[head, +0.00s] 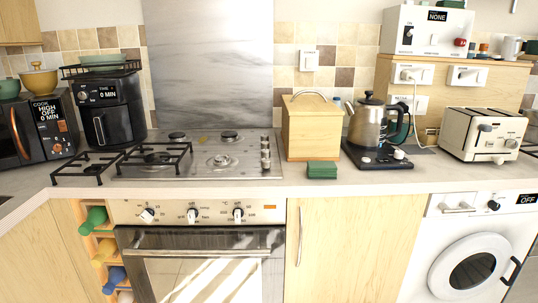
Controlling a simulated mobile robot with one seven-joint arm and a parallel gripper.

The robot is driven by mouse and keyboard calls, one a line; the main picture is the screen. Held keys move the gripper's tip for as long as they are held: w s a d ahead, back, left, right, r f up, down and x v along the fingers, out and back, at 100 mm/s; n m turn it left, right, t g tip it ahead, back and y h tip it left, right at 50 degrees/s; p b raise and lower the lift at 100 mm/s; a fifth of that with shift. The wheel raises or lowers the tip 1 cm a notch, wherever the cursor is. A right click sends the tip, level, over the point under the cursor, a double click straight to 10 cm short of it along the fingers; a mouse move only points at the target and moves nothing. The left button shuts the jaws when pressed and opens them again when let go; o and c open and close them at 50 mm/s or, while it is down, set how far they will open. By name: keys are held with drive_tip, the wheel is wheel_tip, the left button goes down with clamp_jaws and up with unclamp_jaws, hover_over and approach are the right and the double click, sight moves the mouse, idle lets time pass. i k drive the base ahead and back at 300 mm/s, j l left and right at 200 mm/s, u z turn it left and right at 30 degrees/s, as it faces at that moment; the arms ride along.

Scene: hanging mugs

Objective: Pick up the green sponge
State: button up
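The green sponge (322,170) is a small dark green block on the countertop. It lies near the front edge, in front of the wooden box and to the right of the hob. Nothing covers it in the head view. My gripper is not in view, so its state and its distance from the sponge do not show.
A wooden box (312,128) stands close behind the sponge. A kettle (370,125) on its black base (377,155) is to the right, and a gas hob (222,158) to the left. A toaster (480,134) stands further right. Counter in front is clear.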

sight(315, 170)
drive_tip(key=i+j, duration=0.1)
drive_tip(key=i, duration=1.05)
drive_tip(key=j+z, duration=0.05)
